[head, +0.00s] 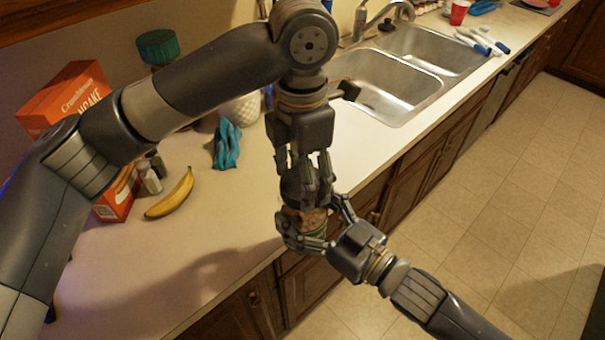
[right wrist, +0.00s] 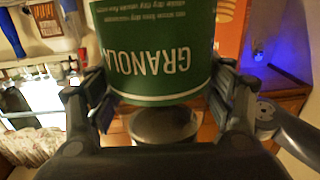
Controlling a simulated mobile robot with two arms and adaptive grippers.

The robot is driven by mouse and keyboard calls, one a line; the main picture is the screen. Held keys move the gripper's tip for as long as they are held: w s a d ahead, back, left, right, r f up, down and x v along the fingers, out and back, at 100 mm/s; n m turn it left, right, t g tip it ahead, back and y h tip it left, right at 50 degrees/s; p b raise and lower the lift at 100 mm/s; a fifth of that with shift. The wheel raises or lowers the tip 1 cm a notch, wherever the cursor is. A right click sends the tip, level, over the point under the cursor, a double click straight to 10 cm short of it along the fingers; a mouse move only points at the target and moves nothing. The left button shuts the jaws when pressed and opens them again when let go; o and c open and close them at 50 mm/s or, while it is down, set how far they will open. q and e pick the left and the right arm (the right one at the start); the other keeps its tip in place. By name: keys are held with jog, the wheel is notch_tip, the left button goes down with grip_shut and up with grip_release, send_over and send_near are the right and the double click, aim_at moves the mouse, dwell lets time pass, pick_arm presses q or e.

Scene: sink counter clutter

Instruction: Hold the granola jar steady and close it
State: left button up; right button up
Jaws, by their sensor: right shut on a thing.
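The granola jar (head: 318,236) is upright, just beyond the counter's front edge, with brownish contents showing through its upper part. In the right wrist view its green label (right wrist: 155,55) reads "GRANOLA" upside down. My right gripper (head: 308,232) is shut around the jar's side from the right; its fingers also flank the jar in the right wrist view (right wrist: 165,95). My left gripper (head: 308,185) points down directly above the jar, with a dark rounded piece at its fingers. Fingers hide the jar's rim, so I cannot tell how any lid sits.
A banana (head: 170,194), an orange pancake box (head: 65,95), a teal cloth (head: 227,145) and a green-lidded container (head: 158,46) stand or lie on the counter at left. The sink (head: 375,78) is behind. The counter front (head: 180,270) is clear.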

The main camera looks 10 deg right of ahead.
pick_arm(q)
jog(key=shift+w+m, duration=0.15)
jog(key=shift+m, duration=0.55)
jog(key=o, duration=0.7)
jog(key=shift+r, duration=2.3)
jog(key=shift+s, duration=0.2)
jog(key=shift+c, duration=0.3)
